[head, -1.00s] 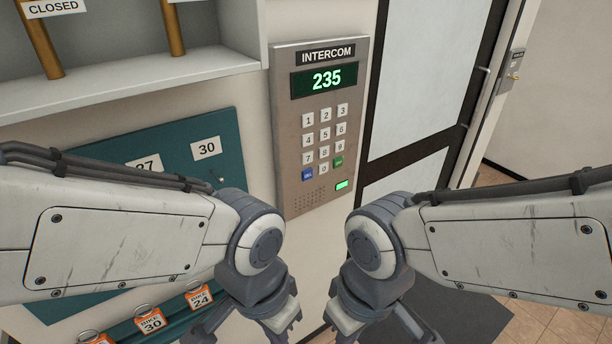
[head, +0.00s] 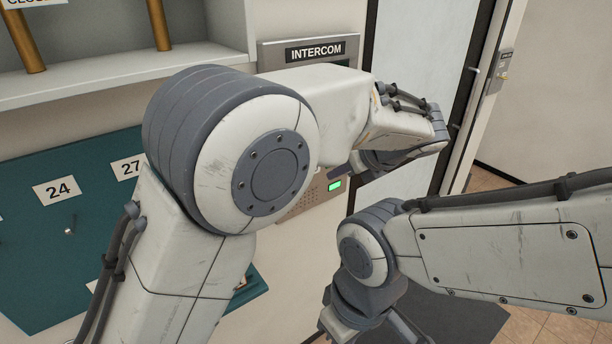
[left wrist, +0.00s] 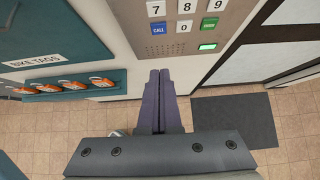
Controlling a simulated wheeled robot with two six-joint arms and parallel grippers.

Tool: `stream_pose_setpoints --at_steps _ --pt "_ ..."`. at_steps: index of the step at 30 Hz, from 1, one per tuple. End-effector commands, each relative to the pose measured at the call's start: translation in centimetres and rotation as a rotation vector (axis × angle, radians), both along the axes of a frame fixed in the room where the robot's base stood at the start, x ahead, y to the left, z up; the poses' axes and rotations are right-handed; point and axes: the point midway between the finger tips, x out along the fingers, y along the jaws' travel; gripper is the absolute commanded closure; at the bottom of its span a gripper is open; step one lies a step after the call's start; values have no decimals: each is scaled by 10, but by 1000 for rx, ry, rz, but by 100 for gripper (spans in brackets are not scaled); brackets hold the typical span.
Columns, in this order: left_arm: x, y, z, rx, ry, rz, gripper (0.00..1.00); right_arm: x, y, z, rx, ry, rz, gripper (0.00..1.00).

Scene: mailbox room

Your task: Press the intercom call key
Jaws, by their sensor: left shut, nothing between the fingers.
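The intercom (head: 315,50) is on the wall, and my left arm covers its display and keys in the head view. In the left wrist view its lower panel (left wrist: 130,12) shows the blue CALL key (left wrist: 159,28), with the 0 key to its right and a green key (left wrist: 209,24) beyond. My left gripper (left wrist: 160,72) is shut and empty, its fingertips pictured below the CALL key and apart from it. In the head view that gripper (head: 340,180) is mostly hidden by its own arm. My right gripper (head: 362,325) is low, with its fingertips cut off by the frame.
A teal board (head: 60,240) with number labels is left of the intercom. Several orange bike tags (left wrist: 60,86) hang at left in the wrist view. A door (head: 425,60) is at right. A dark mat (left wrist: 235,120) lies on the tiled floor.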

Motion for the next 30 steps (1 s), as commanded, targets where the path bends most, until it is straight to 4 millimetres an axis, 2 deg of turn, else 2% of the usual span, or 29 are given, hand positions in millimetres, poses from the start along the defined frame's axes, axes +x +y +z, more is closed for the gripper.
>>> stream_pose_setpoints --at_steps 8,13,25,30 --pt "1 2 -1 -2 1 3 100 0 0 1 0 0 0 100" --pt "10 10 -13 -2 4 6 100 0 0 4 0 0 0 100" --pt "57 45 -72 -2 5 6 100 0 0 20 0 0 -1 100" --pt "78 59 -69 -6 2 6 100 0 0 33 0 0 -2 100"
